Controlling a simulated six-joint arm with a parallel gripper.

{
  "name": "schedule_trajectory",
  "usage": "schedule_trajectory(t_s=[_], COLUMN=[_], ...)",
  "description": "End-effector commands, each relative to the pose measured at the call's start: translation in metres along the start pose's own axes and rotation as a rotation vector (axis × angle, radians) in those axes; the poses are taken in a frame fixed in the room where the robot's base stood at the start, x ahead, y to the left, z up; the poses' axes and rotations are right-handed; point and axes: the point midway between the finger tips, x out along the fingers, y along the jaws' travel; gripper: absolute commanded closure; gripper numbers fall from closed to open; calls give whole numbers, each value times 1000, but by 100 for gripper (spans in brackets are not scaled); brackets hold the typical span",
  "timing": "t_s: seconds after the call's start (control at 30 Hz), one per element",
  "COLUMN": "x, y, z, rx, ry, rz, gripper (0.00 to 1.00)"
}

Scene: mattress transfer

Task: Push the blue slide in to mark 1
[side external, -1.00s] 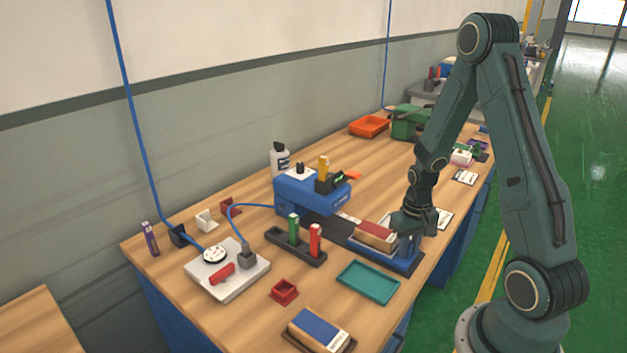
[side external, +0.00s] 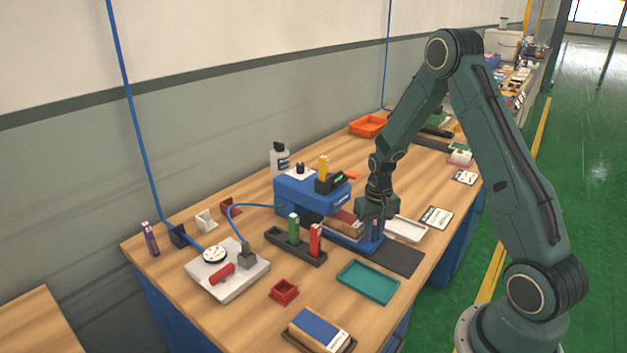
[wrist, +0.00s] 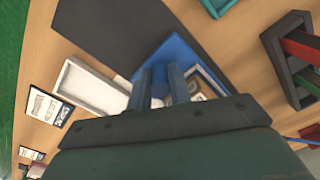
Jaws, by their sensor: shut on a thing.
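The blue slide (side external: 357,243) lies on a dark strip (side external: 400,259), with its inner end at the blue housing (side external: 300,194). It carries a block with a red top (side external: 346,218). My gripper (side external: 373,233) is at the slide's outer end, pointing down. In the wrist view its two fingers (wrist: 160,84) are shut at the outer end of the slide (wrist: 172,47), apparently on its handle, which they largely hide. I cannot make out mark 1.
A white tray (side external: 407,229) lies close beside the slide, to the right. A teal tray (side external: 368,282) and a dark rack (side external: 282,241) with green and red pieces stand in front. A printed card (side external: 437,217) lies further right.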

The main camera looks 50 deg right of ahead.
Motion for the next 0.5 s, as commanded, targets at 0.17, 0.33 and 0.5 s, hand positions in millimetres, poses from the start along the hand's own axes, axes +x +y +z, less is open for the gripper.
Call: schedule_trajectory(t_s=[0.17, 0.33, 0.5], x=[0, 0, 0], y=[-2, -2, -2], z=[-4, -4, -4], rx=[2, 2, 2], ry=[3, 3, 2], rz=[1, 1, 1], gripper=[100, 100, 71])
